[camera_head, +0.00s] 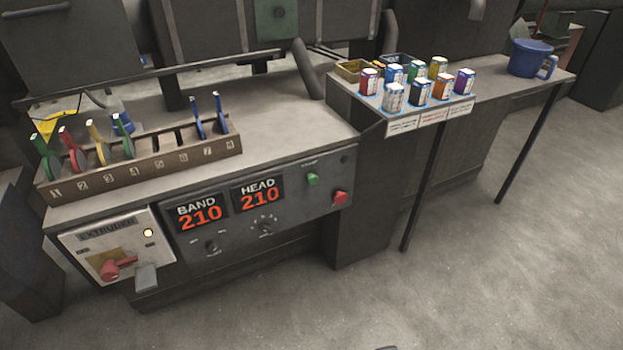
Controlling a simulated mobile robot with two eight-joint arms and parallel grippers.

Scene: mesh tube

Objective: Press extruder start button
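A green button (312,180) sits on the dark front panel of the machine, under a small label too blurred to read surely. A red button (340,198) is to its right and a little lower. Two displays to the left read BAND 210 (200,212) and HEAD 210 (258,193). At the far left is a light panel marked EXTRUDER (105,233), with a red handle (113,269) and a lit yellowish lamp (148,232). Neither gripper can be made out; only a tiny dark sliver shows at the bottom edge.
A numbered wooden rack (150,167) holds several coloured-handled tools on the machine top. Several coloured cans (420,92) stand on a side table with a blue mug (531,58) at its far end. Thin table legs reach the floor. The grey floor (470,270) in front is clear.

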